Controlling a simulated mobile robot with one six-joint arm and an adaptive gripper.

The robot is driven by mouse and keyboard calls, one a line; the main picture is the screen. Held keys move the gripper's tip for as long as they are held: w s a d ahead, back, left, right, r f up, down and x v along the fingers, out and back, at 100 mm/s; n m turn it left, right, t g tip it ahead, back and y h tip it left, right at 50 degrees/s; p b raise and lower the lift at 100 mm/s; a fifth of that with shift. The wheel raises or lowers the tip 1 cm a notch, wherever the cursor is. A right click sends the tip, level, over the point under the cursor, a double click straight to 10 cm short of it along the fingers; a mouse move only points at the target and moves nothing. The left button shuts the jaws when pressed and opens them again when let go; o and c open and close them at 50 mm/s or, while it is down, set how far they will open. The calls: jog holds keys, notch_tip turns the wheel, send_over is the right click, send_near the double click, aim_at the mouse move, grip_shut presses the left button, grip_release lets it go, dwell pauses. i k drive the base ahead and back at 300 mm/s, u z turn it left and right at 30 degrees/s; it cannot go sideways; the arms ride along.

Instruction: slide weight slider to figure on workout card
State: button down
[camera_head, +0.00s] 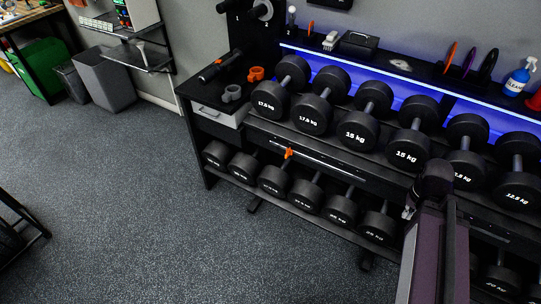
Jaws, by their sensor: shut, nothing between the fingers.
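The weight slider (289,153) is a small orange knob on a dark horizontal rail (325,166) with a thin pale line. The rail runs along the rack between the upper and lower dumbbell rows. The knob sits left of the rail's middle. Any figures along the rail are too small to read. I cannot make out a workout card for certain. My gripper (408,211) is at the lower right, in front of the rack, small and partly hidden by my dark arm. It is shut and empty, well to the right of the orange knob and apart from it.
Black dumbbells (357,130) marked 17.5, 15 and 12.5 kg fill the upper row; heavier ones line the lower row. The top shelf holds a blue spray bottle (518,77) and a dark box (358,44). Open grey floor (150,210) lies left of the rack.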

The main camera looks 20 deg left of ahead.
aim_at(289, 151)
jog(key=u, duration=1)
jog(key=k, duration=0.95)
jog(key=i, duration=0.95)
